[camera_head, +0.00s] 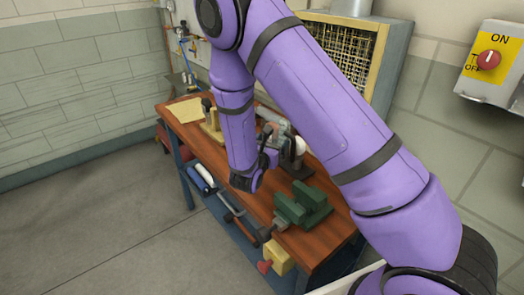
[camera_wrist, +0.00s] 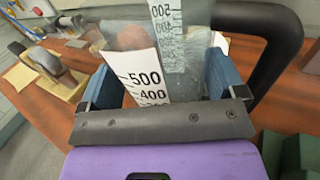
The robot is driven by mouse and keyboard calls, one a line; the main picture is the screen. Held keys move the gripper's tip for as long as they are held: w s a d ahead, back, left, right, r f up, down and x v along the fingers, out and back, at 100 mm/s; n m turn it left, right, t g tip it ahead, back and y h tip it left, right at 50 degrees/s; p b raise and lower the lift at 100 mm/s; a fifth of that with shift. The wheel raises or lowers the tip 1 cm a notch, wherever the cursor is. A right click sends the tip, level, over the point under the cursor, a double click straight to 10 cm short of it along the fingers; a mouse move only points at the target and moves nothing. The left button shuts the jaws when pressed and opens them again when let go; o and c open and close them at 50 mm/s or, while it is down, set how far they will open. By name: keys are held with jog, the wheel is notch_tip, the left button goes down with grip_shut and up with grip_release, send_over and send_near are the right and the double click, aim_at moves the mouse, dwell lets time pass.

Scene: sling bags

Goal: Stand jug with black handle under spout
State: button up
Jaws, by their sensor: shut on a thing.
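The jug (camera_wrist: 195,50) is clear, with a white scale panel reading 500 and 400 and a thick black handle (camera_wrist: 285,45) at its right. My gripper (camera_wrist: 160,82) has its blue fingers shut on the jug's two sides in the wrist view. In the head view my gripper (camera_head: 270,140) is over the workbench, partly behind my arm, and the jug is hard to make out there. Thin pipes with blue and orange parts (camera_head: 184,42) run on the wall behind the bench's far left end. I cannot tell clearly which part is the spout.
The wooden workbench (camera_head: 325,238) holds a green vise (camera_head: 302,207) near its front end and a hand plane (camera_head: 212,122) near yellow paper (camera_head: 185,110). Tools lie on a blue shelf below. A mesh-fronted cabinet (camera_head: 335,52) stands behind. Floor at the left is clear.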

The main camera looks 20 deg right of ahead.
jog(key=shift+f, duration=4.05)
jog(key=shift+f, duration=0.15)
jog(key=o, duration=0.7)
jog(key=shift+o, duration=0.2)
